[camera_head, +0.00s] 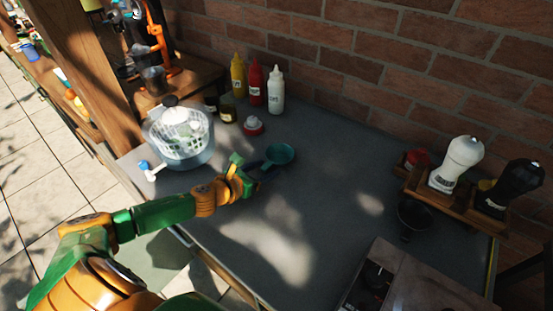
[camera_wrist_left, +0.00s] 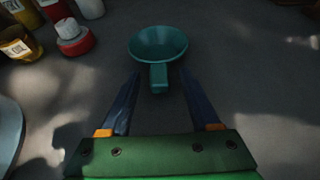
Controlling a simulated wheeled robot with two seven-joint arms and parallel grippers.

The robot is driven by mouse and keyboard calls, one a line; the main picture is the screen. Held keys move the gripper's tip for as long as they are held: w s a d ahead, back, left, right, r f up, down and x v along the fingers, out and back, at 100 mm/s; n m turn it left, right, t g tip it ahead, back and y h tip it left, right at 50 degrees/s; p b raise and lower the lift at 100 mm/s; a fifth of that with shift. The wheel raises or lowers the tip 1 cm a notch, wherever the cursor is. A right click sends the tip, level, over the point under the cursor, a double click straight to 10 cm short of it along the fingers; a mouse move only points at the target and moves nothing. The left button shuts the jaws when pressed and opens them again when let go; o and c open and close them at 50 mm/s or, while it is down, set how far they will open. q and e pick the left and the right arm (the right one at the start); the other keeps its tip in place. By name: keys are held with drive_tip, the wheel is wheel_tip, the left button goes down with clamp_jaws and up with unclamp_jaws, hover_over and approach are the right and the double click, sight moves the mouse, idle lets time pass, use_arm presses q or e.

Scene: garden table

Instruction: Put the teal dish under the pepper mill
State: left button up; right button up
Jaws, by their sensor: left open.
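The teal dish (camera_head: 280,154) is a small round dish with a short handle, resting on the grey table near the middle left. In the left wrist view the dish (camera_wrist_left: 158,44) lies just ahead, with its handle pointing toward my gripper. My left gripper (camera_head: 260,173) is open; in the wrist view its fingers (camera_wrist_left: 155,92) stand on either side of the handle's end, apart from it. Two mills stand in a wooden rack at the right: a white one (camera_head: 456,163) and a black one (camera_head: 514,187). Which is the pepper mill I cannot tell from labels. My right gripper is not in view.
A salad spinner (camera_head: 182,140) stands left of the dish. Yellow, red and white bottles (camera_head: 276,90) and a red-and-white container (camera_head: 253,125) stand behind. A dark dish (camera_head: 413,216) sits before the wooden rack (camera_head: 433,197). A wooden box (camera_head: 425,285) is at the front right. The table's middle is clear.

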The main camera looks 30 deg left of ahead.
use_arm(q)
clamp_jaws()
drive_tip(key=shift+r, duration=0.15)
